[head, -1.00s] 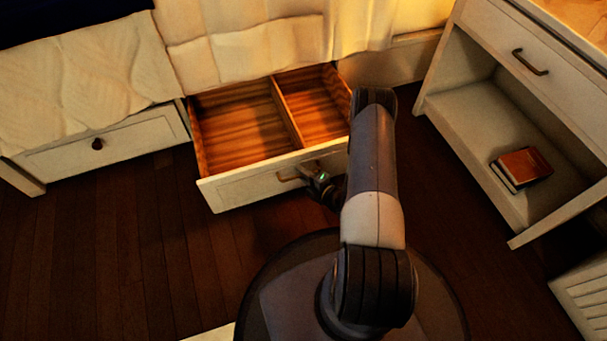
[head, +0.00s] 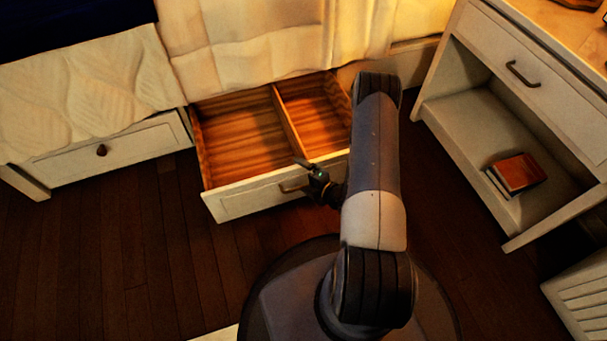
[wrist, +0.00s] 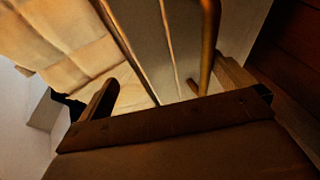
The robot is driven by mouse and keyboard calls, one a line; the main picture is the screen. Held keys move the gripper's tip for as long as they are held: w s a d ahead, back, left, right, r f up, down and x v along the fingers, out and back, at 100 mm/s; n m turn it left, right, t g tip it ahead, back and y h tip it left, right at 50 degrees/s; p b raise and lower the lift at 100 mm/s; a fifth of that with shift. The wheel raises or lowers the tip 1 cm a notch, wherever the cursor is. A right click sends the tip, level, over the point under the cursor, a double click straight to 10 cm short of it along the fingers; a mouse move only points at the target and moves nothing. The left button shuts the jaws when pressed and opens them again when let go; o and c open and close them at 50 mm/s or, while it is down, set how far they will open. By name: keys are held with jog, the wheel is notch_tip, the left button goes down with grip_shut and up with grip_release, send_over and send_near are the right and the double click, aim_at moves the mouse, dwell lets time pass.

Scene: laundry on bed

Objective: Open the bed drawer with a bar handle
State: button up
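The bed drawer with a bar handle (head: 233,203) is pulled well out from under the bed, its wooden inside with a divider showing. Its bar handle (head: 290,187) is on the front panel; the right part is hidden by my gripper (head: 309,176). My gripper is at the right side of the handle, with one dark finger near the drawer front's top edge. In the wrist view, the two fingers of my gripper (wrist: 168,90) stand apart, and a bar that looks like the handle (wrist: 209,45) lies near the right finger. I cannot tell whether they touch.
A second, shut bed drawer with a round knob (head: 101,150) is at left. A light blanket (head: 245,50) hangs above the open drawer. At right stands a nightstand (head: 475,112) with a shut bar-handled drawer and a book (head: 516,172) on its shelf. Dark floor (head: 130,235) is clear at left.

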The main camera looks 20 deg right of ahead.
jog(key=shift+t+y, duration=0.3)
jog(key=shift+t, duration=0.6)
jog(key=r, duration=0.1)
jog(key=w+r, duration=0.1)
jog(key=r, duration=0.3)
jog(key=shift+w+d+r, duration=0.2)
jog(key=shift+w, duration=0.05)
jog(key=f, duration=0.1)
jog(key=s+f+g, duration=0.1)
jog(key=f+g, duration=0.1)
jog(key=f, duration=0.1)
jog(key=shift+s+a, duration=0.15)
jog(key=shift+s, duration=0.2)
jog(key=shift+s+d, duration=0.25)
jog(key=shift+s, duration=0.4)
jog(key=shift+s+d+r, duration=0.1)
jog(key=shift+s+d, duration=0.05)
jog(key=shift+s, duration=0.1)
jog(key=c, duration=0.4)
jog(key=shift+s+d, duration=0.1)
jog(key=shift+s, duration=0.2)
jog(key=c, duration=0.7)
jog(key=s+f+p+v, duration=0.1)
jog(key=f+v, duration=0.1)
jog(key=v, duration=0.7)
jog(key=shift+s+r, duration=0.2)
jog(key=shift+s, duration=0.1)
